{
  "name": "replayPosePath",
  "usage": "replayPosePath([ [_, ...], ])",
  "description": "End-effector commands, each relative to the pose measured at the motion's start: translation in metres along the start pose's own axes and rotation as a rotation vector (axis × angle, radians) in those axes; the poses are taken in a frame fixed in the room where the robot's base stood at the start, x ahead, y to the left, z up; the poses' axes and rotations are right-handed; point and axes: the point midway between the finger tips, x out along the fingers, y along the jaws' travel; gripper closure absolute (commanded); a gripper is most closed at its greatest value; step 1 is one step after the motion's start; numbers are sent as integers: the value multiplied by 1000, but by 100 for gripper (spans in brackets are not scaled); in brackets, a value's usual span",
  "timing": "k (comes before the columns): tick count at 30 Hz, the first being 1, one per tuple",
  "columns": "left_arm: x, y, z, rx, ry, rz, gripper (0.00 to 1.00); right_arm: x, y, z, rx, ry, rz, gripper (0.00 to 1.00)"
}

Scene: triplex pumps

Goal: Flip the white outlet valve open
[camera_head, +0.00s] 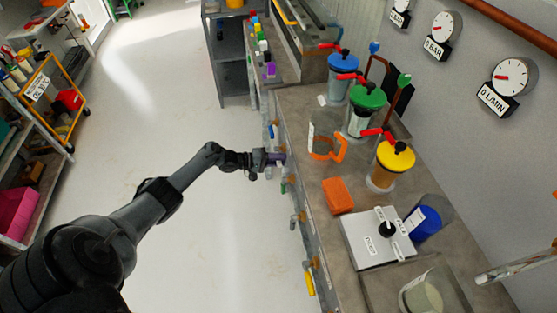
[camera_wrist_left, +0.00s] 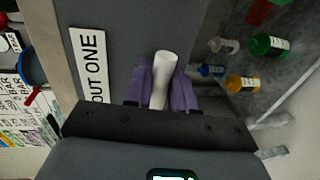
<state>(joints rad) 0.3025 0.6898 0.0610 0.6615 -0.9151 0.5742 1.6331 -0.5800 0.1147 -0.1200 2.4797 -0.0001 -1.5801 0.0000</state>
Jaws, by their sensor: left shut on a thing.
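The white outlet valve handle (camera_wrist_left: 163,72) shows in the left wrist view as a pale rounded bar sticking out from a dark grey panel. My left gripper (camera_wrist_left: 162,88) has its two purple fingers shut on this handle, one on each side. In the head view my left gripper (camera_head: 276,158) is at the front edge of the bench, and the held handle cannot be made out there. The label "OUT ONE" (camera_wrist_left: 88,68) is on the panel beside the handle. My right gripper is not in view.
The bench (camera_head: 318,215) carries blue (camera_head: 343,66), green (camera_head: 367,97) and yellow (camera_head: 395,156) topped pumps, an orange block (camera_head: 338,195) and a control box (camera_head: 378,240). Yellow-handled (camera_head: 309,283) and other small valves line its front. The floor left of the bench is clear.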

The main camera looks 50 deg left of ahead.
Motion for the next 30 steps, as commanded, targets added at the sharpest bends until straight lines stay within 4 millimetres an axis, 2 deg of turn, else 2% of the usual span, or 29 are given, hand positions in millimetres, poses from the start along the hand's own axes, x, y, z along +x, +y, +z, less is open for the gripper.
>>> replayPosePath([
  [14,0,2,0,-15,-4,3,100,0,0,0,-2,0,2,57],
  [15,0,2,0,-15,-4,3,71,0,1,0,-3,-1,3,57],
  [18,0,2,0,-15,-4,2,57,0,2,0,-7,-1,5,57],
  [30,-6,2,0,-14,-3,-1,57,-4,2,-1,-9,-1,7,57],
])
